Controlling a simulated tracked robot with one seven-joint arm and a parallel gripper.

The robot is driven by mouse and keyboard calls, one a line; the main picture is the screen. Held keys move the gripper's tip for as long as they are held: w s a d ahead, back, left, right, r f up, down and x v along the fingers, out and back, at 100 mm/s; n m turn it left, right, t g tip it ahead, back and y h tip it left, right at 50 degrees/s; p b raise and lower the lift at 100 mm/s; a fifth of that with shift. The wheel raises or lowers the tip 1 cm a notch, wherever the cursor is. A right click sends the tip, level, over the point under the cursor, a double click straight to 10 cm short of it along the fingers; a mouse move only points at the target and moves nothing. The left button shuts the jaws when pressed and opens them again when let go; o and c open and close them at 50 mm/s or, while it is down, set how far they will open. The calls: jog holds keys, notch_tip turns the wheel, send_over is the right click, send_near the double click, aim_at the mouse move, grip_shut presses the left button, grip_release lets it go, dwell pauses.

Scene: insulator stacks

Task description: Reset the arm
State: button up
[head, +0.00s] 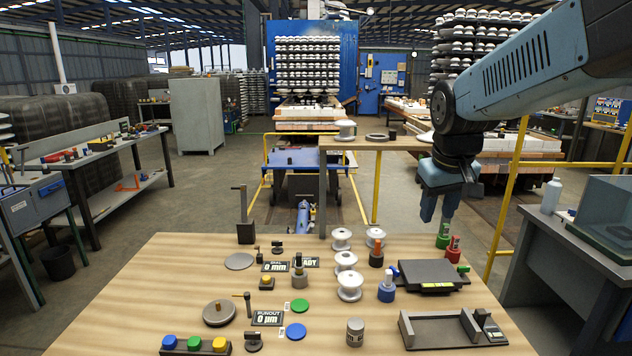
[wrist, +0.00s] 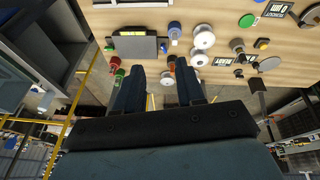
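My arm (head: 530,65) reaches in from the upper right of the head view, its forearm slanting down to the wrist. My gripper (head: 437,212) hangs from it, fingers pointing down, above the far right part of the wooden table (head: 190,262). In the wrist view my gripper (wrist: 160,78) shows two dark blue fingers apart with a clear gap. Nothing is between them. The gripper looks clear of the things on the table.
White spools (head: 350,286) stand mid-table. A grey tray fixture (head: 450,330) lies front right. A yellow post (head: 508,200) rises beyond the table.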

jog(key=s+m+t, duration=0.2)
jog(key=s, duration=1.1)
jog(key=shift+y, duration=0.3)
